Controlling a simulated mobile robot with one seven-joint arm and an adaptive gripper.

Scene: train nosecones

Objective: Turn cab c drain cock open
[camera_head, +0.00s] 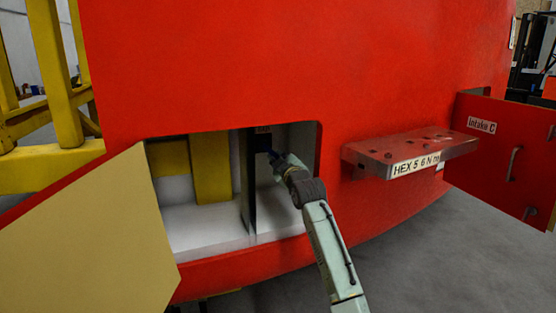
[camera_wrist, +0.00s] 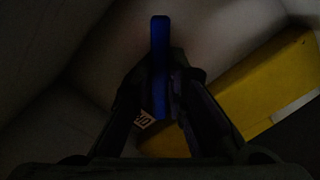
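A blue handle (camera_wrist: 160,65), which I take to be the drain cock's, stands upright in the middle of the wrist view. My gripper (camera_wrist: 161,88) has its dark fingers close on both sides of it, and they appear shut on it. A small pale tag (camera_wrist: 145,121) with unclear letters shows just left of the handle. The valve body is hidden, and the wrist view is very dark.
A thin dark divider (camera_head: 247,185) splits the bay beside my gripper. A tan door (camera_head: 95,240) hangs open at left. At right, a ledge (camera_head: 405,150) labelled HEX and an open Intake C door (camera_head: 500,150) stick out. Yellow framing (camera_head: 60,120) stands far left.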

